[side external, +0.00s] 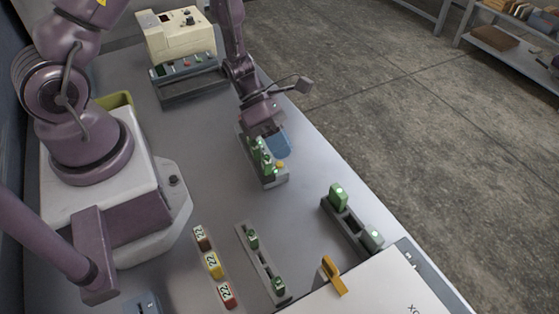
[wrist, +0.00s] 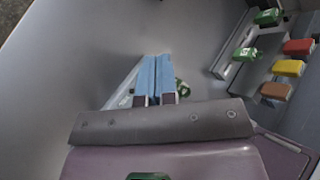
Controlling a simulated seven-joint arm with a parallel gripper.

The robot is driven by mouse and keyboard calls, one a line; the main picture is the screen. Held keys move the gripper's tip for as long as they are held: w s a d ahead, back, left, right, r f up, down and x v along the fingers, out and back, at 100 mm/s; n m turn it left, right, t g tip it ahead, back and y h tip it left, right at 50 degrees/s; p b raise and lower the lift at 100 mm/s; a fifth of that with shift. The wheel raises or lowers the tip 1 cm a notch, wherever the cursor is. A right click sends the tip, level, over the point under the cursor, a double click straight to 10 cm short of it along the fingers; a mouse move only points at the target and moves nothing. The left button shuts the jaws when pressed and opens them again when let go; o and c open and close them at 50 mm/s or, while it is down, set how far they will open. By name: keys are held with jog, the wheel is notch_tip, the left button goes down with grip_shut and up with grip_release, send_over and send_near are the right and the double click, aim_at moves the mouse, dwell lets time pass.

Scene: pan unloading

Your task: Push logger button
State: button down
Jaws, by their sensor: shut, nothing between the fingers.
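No label reading "logger" is legible, so I cannot tell for sure which device it is. A cream box (side external: 180,38) with small controls on its front stands at the back of the table. A grey rack (side external: 272,182) with several green blocks and a small yellow button-like piece (side external: 280,165) is near the table's middle. My gripper (side external: 282,147) is close beside this rack, its blue fingers pointing down; contact cannot be told. In the wrist view, my gripper (wrist: 152,62) is shut and empty, with a green-and-white piece (wrist: 182,87) just right of the fingers, partly hidden.
A dark grey tray (side external: 190,92) with small coloured pieces sits before the cream box. Nearer are brown, yellow and red blocks (side external: 213,264), two more racks with green blocks (side external: 262,262) (side external: 352,228), and a white case (side external: 365,285) with an orange latch. Right of my gripper is the table edge.

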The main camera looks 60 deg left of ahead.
aim_at(280, 162)
jog(key=shift+f, duration=0.15)
dwell(0.5)
jog(key=shift+f, duration=0.3)
jog(key=shift+f, duration=0.45)
dwell(0.6)
jog(key=shift+r, duration=0.9)
notch_tip(280, 162, up, 6)
dwell(0.5)
jog(key=shift+m, duration=0.3)
